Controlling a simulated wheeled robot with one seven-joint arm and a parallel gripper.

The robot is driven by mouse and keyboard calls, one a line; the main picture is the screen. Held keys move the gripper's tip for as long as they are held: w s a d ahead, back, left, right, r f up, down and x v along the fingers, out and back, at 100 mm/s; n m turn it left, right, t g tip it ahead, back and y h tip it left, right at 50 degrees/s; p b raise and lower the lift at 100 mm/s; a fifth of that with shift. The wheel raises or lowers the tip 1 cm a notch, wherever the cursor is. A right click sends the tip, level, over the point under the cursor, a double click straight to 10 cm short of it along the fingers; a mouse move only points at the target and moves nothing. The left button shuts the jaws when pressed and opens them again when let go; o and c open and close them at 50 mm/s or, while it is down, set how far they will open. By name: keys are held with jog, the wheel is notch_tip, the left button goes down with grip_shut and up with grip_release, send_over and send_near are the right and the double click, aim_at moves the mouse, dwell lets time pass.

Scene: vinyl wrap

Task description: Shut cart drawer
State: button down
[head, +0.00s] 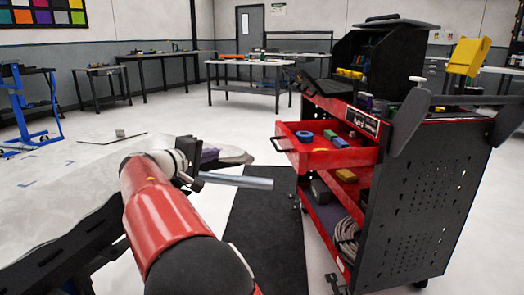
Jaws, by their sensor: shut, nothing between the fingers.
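The cart (432,190) stands at the right, with a red frame and a black perforated side panel. Its upper red drawer (342,158) is pulled out toward the left. A dark handle (282,145) is on the drawer's front. Several small items, some of them blue, lie in it. My red and black arm reaches up from the bottom of the view. My gripper (190,172) is shut and empty, left of the drawer handle and apart from it. Its fingertips are small and partly hidden.
A covered table (60,205) stands at the left, close to my arm. A dark mat (265,235) lies on the floor between table and cart. The cart's lower shelves hold boxes and a coiled cable (346,240). Workbenches (245,72) stand at the back.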

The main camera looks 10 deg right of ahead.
aim_at(339, 141)
jog(key=s+d+p+x, duration=0.1)
jog(key=x, duration=2.1)
jog(key=shift+d+p, duration=0.3)
jog(key=shift+d, duration=0.2)
jog(key=d+b, duration=0.1)
jog(key=d, duration=0.7)
jog(key=d+b, duration=0.1)
jog(key=d, duration=0.8)
jog(key=d+b, duration=0.1)
jog(key=d, duration=0.8)
jog(key=shift+w+b, duration=0.3)
jog(key=shift+w, duration=0.1)
jog(key=shift+d, duration=0.2)
